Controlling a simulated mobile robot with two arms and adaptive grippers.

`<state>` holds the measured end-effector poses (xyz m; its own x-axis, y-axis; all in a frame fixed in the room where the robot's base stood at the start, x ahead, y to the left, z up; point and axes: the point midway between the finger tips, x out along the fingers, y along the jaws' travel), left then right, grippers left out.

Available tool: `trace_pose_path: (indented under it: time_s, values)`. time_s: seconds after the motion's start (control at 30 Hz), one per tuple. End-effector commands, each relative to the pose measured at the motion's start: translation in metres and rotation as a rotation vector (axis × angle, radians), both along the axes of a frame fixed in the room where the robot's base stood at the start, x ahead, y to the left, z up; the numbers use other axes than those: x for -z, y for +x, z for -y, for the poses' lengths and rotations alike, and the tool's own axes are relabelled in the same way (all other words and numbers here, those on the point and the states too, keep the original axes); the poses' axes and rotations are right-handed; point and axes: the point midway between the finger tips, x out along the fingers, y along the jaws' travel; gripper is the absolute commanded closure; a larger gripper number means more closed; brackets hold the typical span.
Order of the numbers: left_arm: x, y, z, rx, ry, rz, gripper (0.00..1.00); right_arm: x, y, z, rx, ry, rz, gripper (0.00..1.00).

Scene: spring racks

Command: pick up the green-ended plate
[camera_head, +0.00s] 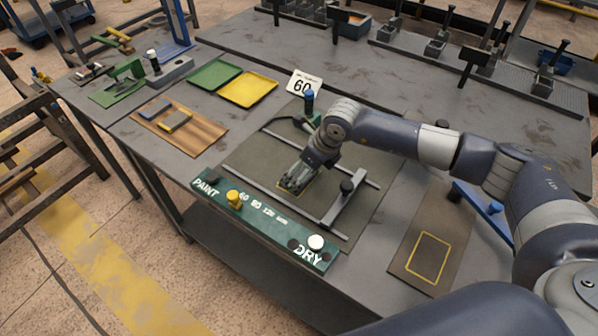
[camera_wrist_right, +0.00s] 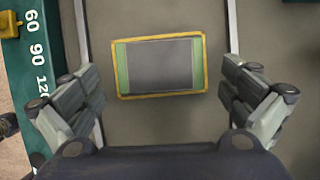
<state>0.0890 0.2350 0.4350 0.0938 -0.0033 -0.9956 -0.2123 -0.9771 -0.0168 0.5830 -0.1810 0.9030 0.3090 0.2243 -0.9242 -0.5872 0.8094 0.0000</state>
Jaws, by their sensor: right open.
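The green-ended plate (camera_wrist_right: 160,66) lies flat inside a yellow outline on a grey-green mat (camera_wrist_right: 150,130). It is a dark grey rectangle with a green strip at its left and right ends. My right gripper (camera_head: 296,181) is over this spot in the head view and hides most of the plate. In the right wrist view the right gripper (camera_wrist_right: 160,92) is open and empty. One finger is to the left of the plate and one to the right, both apart from it and slightly nearer the camera's bottom edge. My left gripper is not in view.
Two rails run along the mat, with a black-knobbed crossbar (camera_head: 343,200) at right. A green PAINT/DRY panel (camera_head: 262,215) borders the front. A wooden board (camera_head: 200,138) holds two blocks. Green (camera_head: 215,74) and yellow (camera_head: 248,90) trays and a "60" sign (camera_head: 303,85) stand behind.

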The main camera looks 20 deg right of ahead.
Motion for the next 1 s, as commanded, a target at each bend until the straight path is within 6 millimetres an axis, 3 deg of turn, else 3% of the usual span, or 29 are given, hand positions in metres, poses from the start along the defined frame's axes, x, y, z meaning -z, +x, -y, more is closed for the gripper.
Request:
trace_pose_path:
  time_s: [0.13,0.37,0.67,1.0]
  values:
    - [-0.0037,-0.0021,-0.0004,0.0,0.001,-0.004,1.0,0.0109,0.0041,-0.0037,0.001,0.002,0.0,0.0]
    - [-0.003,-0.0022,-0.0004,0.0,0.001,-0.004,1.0,0.013,0.0046,-0.0036,0.0,0.001,0.001,0.0]
    - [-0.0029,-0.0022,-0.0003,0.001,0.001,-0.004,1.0,0.0128,0.0045,-0.0035,0.0,0.001,0.001,0.66]
    - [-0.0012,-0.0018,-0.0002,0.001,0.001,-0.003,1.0,0.0084,0.0062,-0.0041,0.0,0.003,0.006,0.67]
